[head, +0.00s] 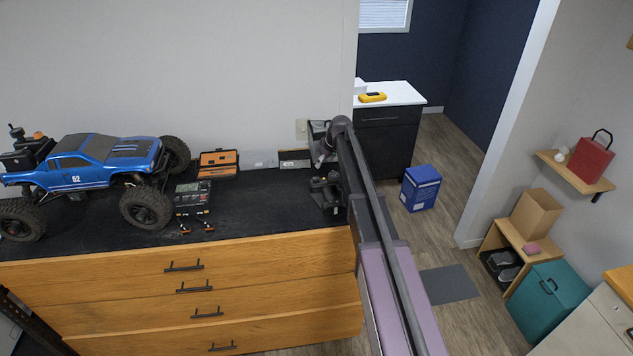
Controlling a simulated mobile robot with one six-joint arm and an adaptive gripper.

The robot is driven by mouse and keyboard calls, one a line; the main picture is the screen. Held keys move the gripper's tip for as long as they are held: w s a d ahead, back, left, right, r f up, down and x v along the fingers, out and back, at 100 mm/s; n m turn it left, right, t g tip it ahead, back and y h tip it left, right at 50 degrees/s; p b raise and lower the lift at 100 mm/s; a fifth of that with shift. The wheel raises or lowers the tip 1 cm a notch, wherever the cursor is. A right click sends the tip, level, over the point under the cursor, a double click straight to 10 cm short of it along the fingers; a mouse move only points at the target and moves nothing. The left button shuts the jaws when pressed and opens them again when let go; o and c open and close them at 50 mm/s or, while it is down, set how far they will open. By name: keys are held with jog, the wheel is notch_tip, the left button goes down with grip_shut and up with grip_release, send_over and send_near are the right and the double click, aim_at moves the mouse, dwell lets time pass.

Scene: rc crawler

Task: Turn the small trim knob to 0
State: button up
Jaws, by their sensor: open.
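The small trim knob cannot be made out in the head view. A black device with an orange part (22,158) stands behind the blue crawler at the far left, partly hidden by it. A black box with a small display (193,196) sits on the black bench top, right of the crawler; any small knobs on either device are too small to tell. My gripper (328,207) hangs from my arm over the right end of the bench, well right of both devices. It is dark and small here, and appears open and empty.
The blue crawler (92,165) with big tyres fills the bench's left side. An open orange-and-black case (218,162) lies near the wall. Small connectors (197,228) lie near the front. The black bench top (270,212) is clear between the black box and my gripper.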

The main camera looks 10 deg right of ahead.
aim_at(316, 178)
jog(key=shift+b+x, duration=4.45)
jog(key=shift+x, duration=0.7)
grip_shut()
